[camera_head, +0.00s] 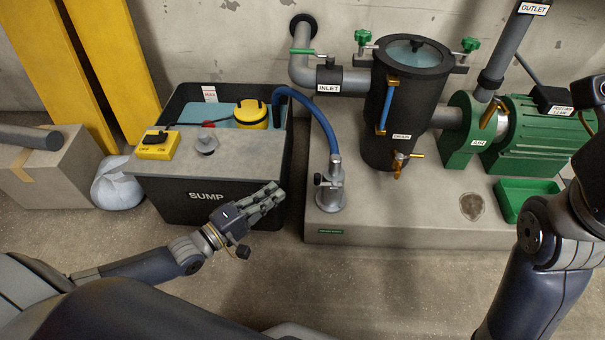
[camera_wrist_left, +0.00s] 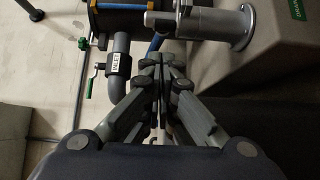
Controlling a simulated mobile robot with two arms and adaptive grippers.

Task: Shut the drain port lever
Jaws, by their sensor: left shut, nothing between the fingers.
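The grey drain port (camera_head: 330,192) stands upright on the concrete plinth, with a blue hose (camera_head: 325,120) joined to its top. A small dark lever (camera_head: 319,180) sticks out from its left side; its exact angle is hard to read. The port also shows at the top of the left wrist view (camera_wrist_left: 228,28). A brass valve (camera_head: 398,165) sits low on the black strainer, under a small label. My left gripper (camera_head: 278,190) is shut and empty. It is in front of the sump's right corner, left of the port and apart from it. My right gripper is out of view.
The black sump tank (camera_head: 206,206) holds a yellow pump (camera_head: 251,114) and carries a yellow switch box (camera_head: 157,145). The plinth (camera_head: 420,215) bears the strainer (camera_head: 380,110), green pump and green tray (camera_head: 520,195). My right arm covers the right side. The floor in front is clear.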

